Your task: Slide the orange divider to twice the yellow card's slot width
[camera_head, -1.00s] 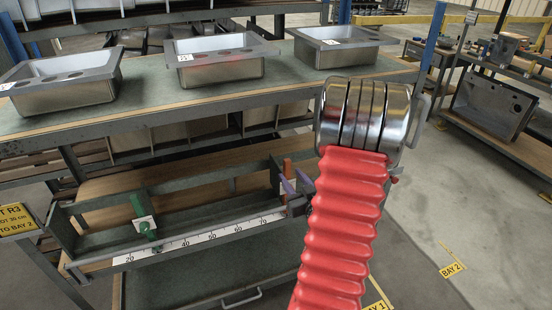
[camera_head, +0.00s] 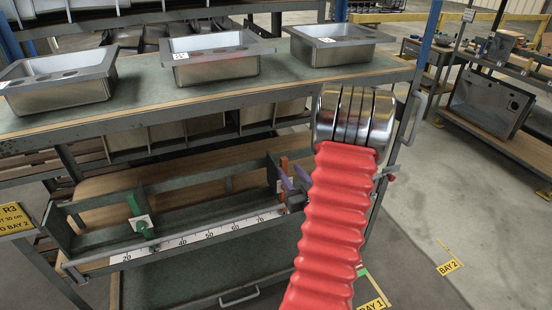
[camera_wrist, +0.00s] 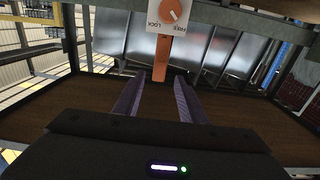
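The orange divider (camera_head: 283,171) stands upright at the right end of the ruled rail (camera_head: 200,236), beyond the 70 mark. In the wrist view the orange divider (camera_wrist: 160,64) lies ahead between my two purple fingers, under a white plate with an orange dial (camera_wrist: 173,14) and upside-down lettering; the dial setting is unclear. My gripper (camera_wrist: 158,84) is open, with a gap on each side of the divider. In the head view my gripper (camera_head: 296,178) is beside it, partly hidden by my red arm. The yellow card (camera_head: 14,217) at left reads R3, 30 cm, Bay 2.
A green divider (camera_head: 138,214) with a white plate stands near the 30 mark. Three steel sinks (camera_head: 220,65) sit on the shelf above. A rack upright (camera_head: 398,150) stands right of my arm. Open floor (camera_head: 415,215) lies to the right.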

